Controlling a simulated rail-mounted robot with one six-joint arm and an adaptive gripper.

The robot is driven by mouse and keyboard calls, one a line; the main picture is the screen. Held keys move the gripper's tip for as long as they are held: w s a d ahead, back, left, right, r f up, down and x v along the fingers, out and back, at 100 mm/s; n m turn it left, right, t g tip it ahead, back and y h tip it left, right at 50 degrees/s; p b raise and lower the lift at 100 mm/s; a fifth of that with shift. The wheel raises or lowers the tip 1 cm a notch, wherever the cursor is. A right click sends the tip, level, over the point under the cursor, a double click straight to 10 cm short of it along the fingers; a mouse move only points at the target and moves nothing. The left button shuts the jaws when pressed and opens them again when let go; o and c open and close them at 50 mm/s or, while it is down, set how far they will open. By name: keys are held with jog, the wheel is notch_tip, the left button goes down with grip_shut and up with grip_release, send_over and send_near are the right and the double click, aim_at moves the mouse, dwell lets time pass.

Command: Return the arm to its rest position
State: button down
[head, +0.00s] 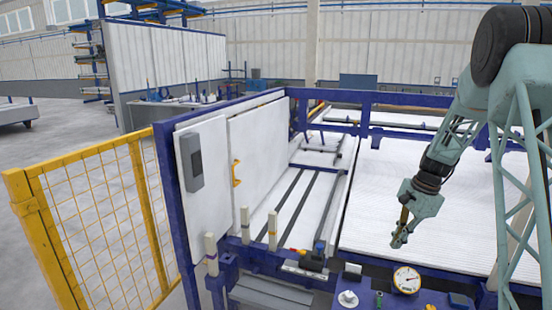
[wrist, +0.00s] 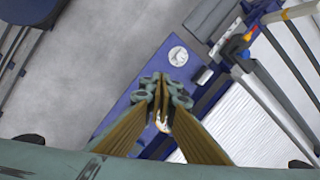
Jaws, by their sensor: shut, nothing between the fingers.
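My gripper (head: 399,241) hangs at the end of my pale green arm on the right side of the head view. It points downward over the near part of the white ribbed bed (head: 438,205), behind the round gauge. In the wrist view my gripper (wrist: 162,122) shows its two brown fingers brought together at the tips. The fingers are shut with nothing between them. No pipe is seen in the gripper.
A blue front rail carries a round gauge (head: 406,280) and a white knob (head: 348,298). White panels (head: 257,150) and a yellow mesh fence (head: 100,215) stand at the left. Dark long bars (head: 300,200) lie left of the bed. Open floor shows in the wrist view.

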jog(key=s+a+r+n, duration=0.3)
jog(key=s+a+r, duration=0.2)
jog(key=s+r, duration=0.35)
jog(key=s+a+r+n+t+h, duration=0.1)
jog(key=s+a+r+n, duration=0.1)
jog(key=s+a+r, duration=0.6)
jog(key=s+a+r+n, duration=0.3)
jog(key=s+r, duration=0.4)
jog(key=r, duration=0.3)
jog(key=s+a+r+n, duration=0.1)
jog(key=s+a+n, duration=0.1)
jog(key=s, duration=0.8)
jog(key=s+a+r+n+t, duration=0.1)
jog(key=s+a+n, duration=0.1)
jog(key=s, duration=0.9)
jog(key=s+a+r+n, duration=0.1)
jog(key=s+a+n, duration=0.1)
jog(key=s, duration=0.8)
jog(key=shift+s+a+r+n+t+h, duration=0.3)
jog(key=shift+r+n+t+h, duration=0.1)
jog(key=shift+n, duration=0.4)
jog(key=shift+w, duration=0.1)
